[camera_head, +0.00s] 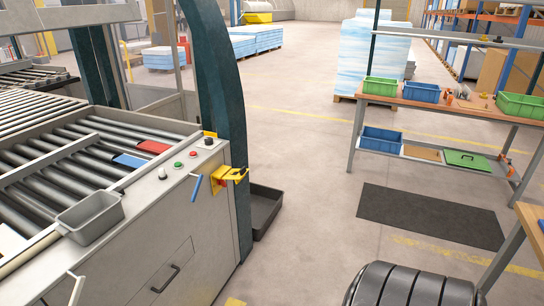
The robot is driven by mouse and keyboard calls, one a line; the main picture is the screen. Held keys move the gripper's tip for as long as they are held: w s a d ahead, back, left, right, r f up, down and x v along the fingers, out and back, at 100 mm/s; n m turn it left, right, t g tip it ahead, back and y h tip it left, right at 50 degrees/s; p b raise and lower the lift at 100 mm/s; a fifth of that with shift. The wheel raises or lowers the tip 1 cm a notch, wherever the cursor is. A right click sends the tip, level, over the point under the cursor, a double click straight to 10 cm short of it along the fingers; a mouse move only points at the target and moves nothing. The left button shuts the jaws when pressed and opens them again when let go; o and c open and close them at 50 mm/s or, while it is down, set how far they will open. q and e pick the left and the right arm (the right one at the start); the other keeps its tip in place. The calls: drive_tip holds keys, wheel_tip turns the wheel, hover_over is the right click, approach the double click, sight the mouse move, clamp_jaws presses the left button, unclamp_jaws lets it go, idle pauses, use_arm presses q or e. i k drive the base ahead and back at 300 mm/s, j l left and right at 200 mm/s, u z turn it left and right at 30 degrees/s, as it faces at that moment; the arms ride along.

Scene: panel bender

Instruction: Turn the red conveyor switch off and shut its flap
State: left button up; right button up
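The yellow switch housing (221,171) is fixed at the right end of the grey roller conveyor's side panel, by a dark green post. A small red part, seemingly the red switch (223,182), shows low on it. Neither of my grippers is in view, and nothing touches the switch or flap.
A control panel with green and red buttons (178,164) lies left of the switch. A grey bin (90,217) sits at the conveyor's edge. A black tray (264,211) is on the floor behind the post. Open floor lies right, toward a black mat (430,215) and workbench (440,107).

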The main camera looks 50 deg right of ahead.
sight(221, 181)
drive_tip(key=z, duration=1.45)
drive_tip(key=i, duration=0.25)
drive_tip(key=z, duration=0.05)
